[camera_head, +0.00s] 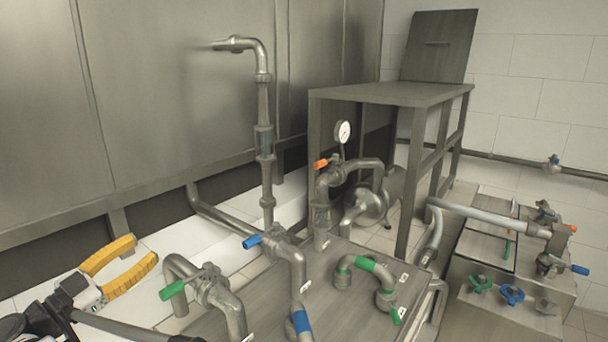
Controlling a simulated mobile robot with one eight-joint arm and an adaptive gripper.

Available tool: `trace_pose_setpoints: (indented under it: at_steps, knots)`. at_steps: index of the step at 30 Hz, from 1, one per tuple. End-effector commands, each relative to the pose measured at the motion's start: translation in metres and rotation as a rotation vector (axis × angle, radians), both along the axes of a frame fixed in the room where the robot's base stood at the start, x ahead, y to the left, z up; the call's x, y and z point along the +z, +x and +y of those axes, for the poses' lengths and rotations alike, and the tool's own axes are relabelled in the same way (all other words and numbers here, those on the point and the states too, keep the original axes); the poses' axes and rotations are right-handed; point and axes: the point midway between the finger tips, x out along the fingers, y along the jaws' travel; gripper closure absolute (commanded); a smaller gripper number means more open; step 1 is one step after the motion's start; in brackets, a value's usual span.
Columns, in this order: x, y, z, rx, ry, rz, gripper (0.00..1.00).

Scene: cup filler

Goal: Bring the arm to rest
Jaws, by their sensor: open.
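My gripper (144,250) is in the lower left of the head view. Its two yellow fingers are spread apart and point up and to the right. Nothing is between them. The gripper's white and black body (82,291) and a dark part of my arm show at the bottom left corner. The gripper appears to the left of the pipework and apart from it in the picture; its exact depth is hard to tell.
Pipes with a blue-handled valve (252,241), a green-handled valve (172,290) and an orange-handled valve (321,164) stand to the right. A grey metal table (400,93) stands behind them. A large metal tank (150,110) fills the back left. A valve block (510,297) is at right.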

Motion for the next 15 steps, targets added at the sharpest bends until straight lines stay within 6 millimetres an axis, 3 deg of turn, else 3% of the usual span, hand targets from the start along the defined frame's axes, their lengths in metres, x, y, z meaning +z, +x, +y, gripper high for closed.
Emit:
trace_pose_setpoints:
  at_steps: [1,3,6,9,12,15]
  knots:
    - [0.035,0.029,-0.015,0.039,0.004,-0.050,0.54]
    - [0.082,0.062,-0.032,0.115,0.004,-0.120,0.54]
    - [0.149,0.105,-0.064,0.241,-0.013,-0.206,0.54]
    - [0.206,0.134,-0.103,0.380,-0.054,-0.257,0.54]
    - [0.243,0.149,-0.145,0.514,-0.107,-0.258,0.54]
    - [0.259,0.149,-0.190,0.634,-0.165,-0.207,0.54]
